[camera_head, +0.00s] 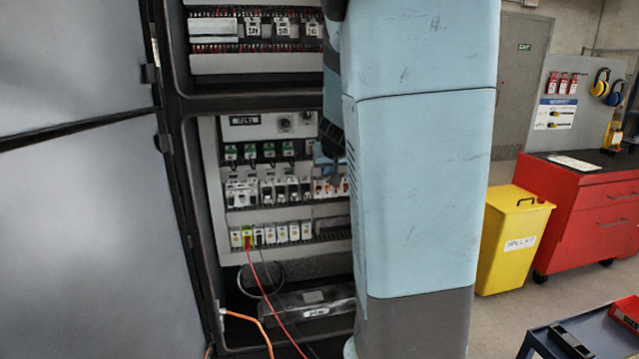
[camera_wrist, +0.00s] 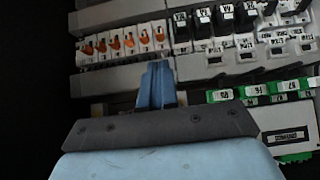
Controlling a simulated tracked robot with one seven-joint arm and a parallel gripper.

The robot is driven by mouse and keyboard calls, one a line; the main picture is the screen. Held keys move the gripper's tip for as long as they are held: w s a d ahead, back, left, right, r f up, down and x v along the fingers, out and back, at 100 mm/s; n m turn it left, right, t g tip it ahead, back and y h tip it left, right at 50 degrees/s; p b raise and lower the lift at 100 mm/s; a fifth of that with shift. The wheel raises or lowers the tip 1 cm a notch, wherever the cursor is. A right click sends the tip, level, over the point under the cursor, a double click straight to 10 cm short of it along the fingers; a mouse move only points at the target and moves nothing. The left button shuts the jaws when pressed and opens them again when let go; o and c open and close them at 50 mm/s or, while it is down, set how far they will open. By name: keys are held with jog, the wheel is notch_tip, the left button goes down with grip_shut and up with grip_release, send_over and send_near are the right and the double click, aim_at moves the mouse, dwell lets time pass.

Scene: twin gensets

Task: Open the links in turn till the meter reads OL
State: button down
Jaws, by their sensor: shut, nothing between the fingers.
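The links appear to be a row of white blocks with orange levers (camera_wrist: 122,43) in the wrist view, upper left. In the head view this row (camera_head: 326,188) is partly hidden by my arm. The levers lean somewhat differently; I cannot tell which are open. My gripper (camera_wrist: 157,72) is shut and empty, its tips just below the right end of the row as pictured. Contact is unclear. In the head view the gripper is mostly hidden behind my arm. A red lead (camera_head: 262,285) and a black lead run from the lower terminal row. I can read no meter display.
Green relays (camera_head: 252,153) and breakers (camera_head: 270,191) crowd the panel beside the link row. The grey cabinet door (camera_head: 80,220) stands open at left. A yellow bin (camera_head: 511,240), red tool cabinet (camera_head: 590,210) and blue cart (camera_head: 570,340) stand at right.

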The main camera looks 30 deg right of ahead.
aim_at(319, 188)
jog(key=shift+x, duration=4.8)
jog(key=shift+f, duration=0.15)
